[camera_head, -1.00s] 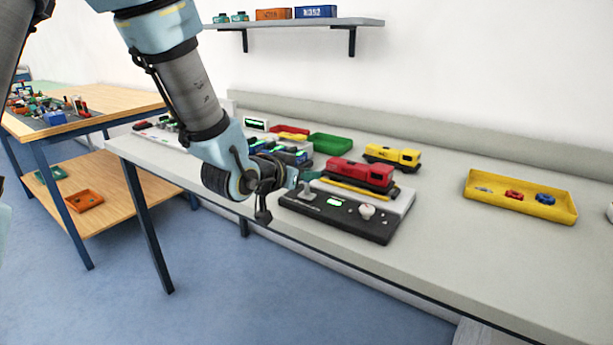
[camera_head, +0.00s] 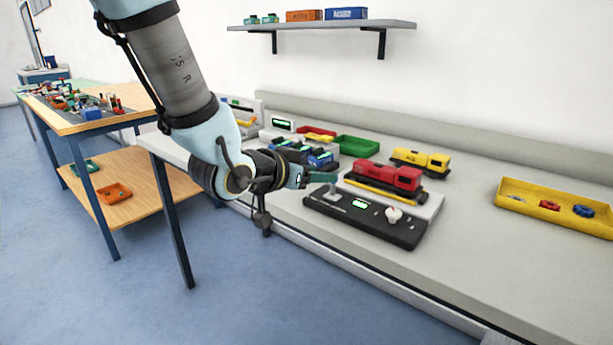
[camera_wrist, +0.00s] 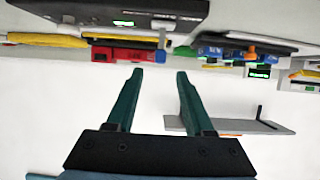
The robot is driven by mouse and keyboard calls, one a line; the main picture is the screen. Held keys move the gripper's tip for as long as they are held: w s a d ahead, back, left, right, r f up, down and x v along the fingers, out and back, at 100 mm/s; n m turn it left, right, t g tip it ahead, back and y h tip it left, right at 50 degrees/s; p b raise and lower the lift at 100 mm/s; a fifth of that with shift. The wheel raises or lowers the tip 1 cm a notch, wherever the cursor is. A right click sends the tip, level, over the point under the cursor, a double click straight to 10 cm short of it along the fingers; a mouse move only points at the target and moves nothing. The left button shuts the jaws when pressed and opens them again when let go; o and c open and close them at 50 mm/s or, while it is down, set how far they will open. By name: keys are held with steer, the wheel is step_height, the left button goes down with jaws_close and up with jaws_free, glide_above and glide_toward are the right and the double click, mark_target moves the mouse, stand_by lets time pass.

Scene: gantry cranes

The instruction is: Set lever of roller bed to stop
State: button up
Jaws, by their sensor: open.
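A black control panel (camera_head: 375,228) lies near the bench's front edge, with a small grey lever (camera_head: 332,194) at its left, a lit green display and a white knob (camera_head: 393,214). Behind it a red locomotive (camera_head: 385,178) stands on a pale bed (camera_head: 428,206). In the upside-down wrist view, the panel (camera_wrist: 170,12) is at the top and the lever (camera_wrist: 162,40) hangs from it, beyond the fingertips. My gripper (camera_head: 325,178) is near the lever's top, open; in the wrist view its two teal fingers (camera_wrist: 159,74) are apart with nothing between them. I cannot read the lever's markings.
A yellow locomotive (camera_head: 420,162) and green tray (camera_head: 357,146) are behind. Dark units with blue parts (camera_head: 310,155) are just behind my wrist. A yellow tray (camera_head: 555,206) is at right. The bench between the panel and the yellow tray is clear.

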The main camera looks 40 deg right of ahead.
steer(key=shift+b+v, duration=1.9)
steer(key=shift+v, duration=0.1)
steer(key=w+a+f+n+t+y+p, duration=0.2)
steer(key=w+a+n+y, duration=0.15)
steer(key=w+a, duration=0.45)
steer(key=w+a+f+n+t+y+p, duration=0.1)
steer(key=w+a+n+y+p, duration=0.15)
steer(key=w+a+y, duration=0.55)
steer(key=s+a+n+g+p, duration=0.2)
steer(key=s+a+n, duration=0.1)
steer(key=a, duration=0.8)
steer(key=s+a+f+n+g+y+p, duration=0.1)
steer(key=s+a+n+g, duration=0.2)
steer(key=a, duration=0.9)
steer(key=shift+s+a+f+n+p, duration=0.25)
steer(key=shift+s+a+n+p, duration=0.1)
steer(key=shift+s+n, duration=0.45)
